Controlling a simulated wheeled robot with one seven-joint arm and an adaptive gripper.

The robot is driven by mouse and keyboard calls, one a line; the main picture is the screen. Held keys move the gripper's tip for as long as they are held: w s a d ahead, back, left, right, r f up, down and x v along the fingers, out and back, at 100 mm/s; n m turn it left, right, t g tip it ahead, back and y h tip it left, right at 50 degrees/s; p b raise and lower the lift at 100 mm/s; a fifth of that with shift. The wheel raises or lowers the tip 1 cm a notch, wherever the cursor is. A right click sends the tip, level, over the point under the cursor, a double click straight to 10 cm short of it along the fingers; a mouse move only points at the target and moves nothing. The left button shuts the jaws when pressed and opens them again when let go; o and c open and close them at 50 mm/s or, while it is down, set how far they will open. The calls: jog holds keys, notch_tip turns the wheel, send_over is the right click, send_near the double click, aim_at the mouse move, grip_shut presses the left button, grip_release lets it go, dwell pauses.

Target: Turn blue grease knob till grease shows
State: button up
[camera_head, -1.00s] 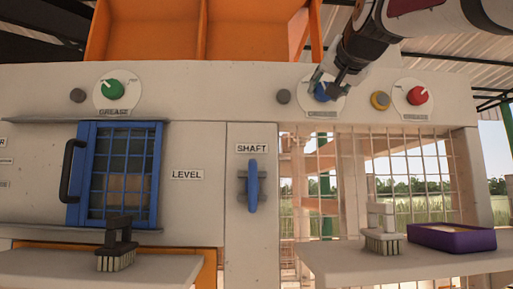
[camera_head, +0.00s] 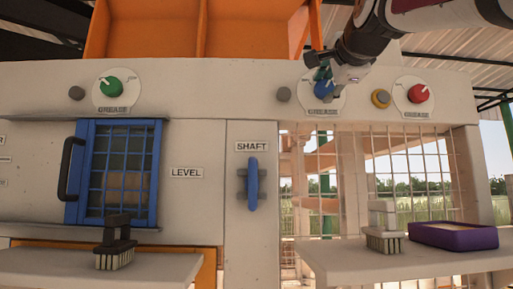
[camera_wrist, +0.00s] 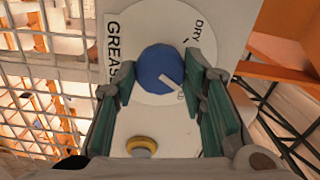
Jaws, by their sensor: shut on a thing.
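The blue grease knob (camera_head: 323,91) is on a round white dial plate marked GREASE on the upper right of the white panel. My gripper (camera_head: 326,80) is at this knob and partly covers it. In the wrist view the blue knob (camera_wrist: 158,66) lies between the two green-padded fingers (camera_wrist: 156,82), which are shut on it. Its white pointer points to the lower right there, away from the DRY mark (camera_wrist: 197,29). I cannot make out any grease.
A grey button (camera_head: 284,95) is left of the blue knob. A yellow-ringed button (camera_head: 381,99) and a red knob (camera_head: 418,93) are to its right. A green knob (camera_head: 111,87) is far left. A brush (camera_head: 383,240) and a purple tray (camera_head: 453,246) stand on the right shelf.

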jog(key=shift+m, duration=1.2)
jog(key=o, duration=1.2)
jog(key=s, duration=1.2)
